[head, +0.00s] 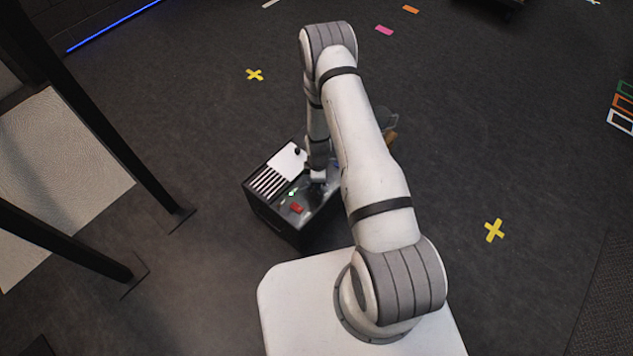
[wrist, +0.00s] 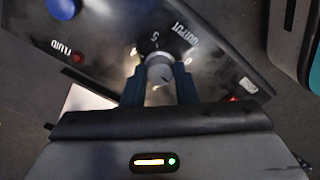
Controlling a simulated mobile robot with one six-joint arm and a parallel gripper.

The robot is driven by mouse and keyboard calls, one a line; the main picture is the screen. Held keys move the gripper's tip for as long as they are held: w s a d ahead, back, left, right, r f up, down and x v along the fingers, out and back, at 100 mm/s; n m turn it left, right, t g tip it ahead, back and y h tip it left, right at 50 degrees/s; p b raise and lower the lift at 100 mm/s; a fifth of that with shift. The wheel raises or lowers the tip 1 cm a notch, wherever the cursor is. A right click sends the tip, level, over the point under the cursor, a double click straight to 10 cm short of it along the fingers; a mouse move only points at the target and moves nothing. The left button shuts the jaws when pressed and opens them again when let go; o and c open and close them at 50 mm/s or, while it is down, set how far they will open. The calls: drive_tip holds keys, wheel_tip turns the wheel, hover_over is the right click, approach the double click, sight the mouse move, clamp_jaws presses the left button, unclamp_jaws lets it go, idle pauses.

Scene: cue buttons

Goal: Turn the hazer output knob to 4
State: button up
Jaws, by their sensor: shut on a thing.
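The hazer (head: 262,212) is a dark box on the floor in front of my base, and its top panel (wrist: 215,65) fills much of the wrist view. My gripper (wrist: 160,82) is shut on the knob, one dark blue finger on each side. In the head view my arm hides the knob.
The panel also carries a blue cap (wrist: 62,8), a small red button (wrist: 78,58) by the word FLUID and a white piece (wrist: 248,86). In the head view a red switch (head: 297,208) sits near the hazer's front edge. Black stand legs (head: 150,185) rise at left; open floor lies right.

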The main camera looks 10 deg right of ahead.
drive_tip(key=m, duration=0.1)
drive_tip(key=m+b, duration=0.1)
drive_tip(key=m, duration=0.2)
drive_tip(key=shift+s+d+f+m+b, duration=0.1)
drive_tip(key=shift+s+f+m+b, duration=0.1)
drive_tip(key=shift+s+m+b, duration=0.1)
drive_tip(key=m+b, duration=0.1)
drive_tip(key=m, duration=0.2)
drive_tip(key=shift+m, duration=0.3)
drive_tip(key=m+b, duration=0.1)
drive_tip(key=m, duration=0.3)
drive_tip(key=shift+m, duration=0.3)
drive_tip(key=m+b, duration=0.1)
drive_tip(key=m, duration=0.7)
drive_tip(key=shift+b, duration=0.4)
drive_tip(key=m, duration=0.4)
drive_tip(key=shift+m+b, duration=0.3)
drive_tip(key=m, duration=0.4)
drive_tip(key=shift+s, duration=0.1)
drive_tip(key=shift+m+b, duration=0.35)
drive_tip(key=shift+m, duration=1.45)
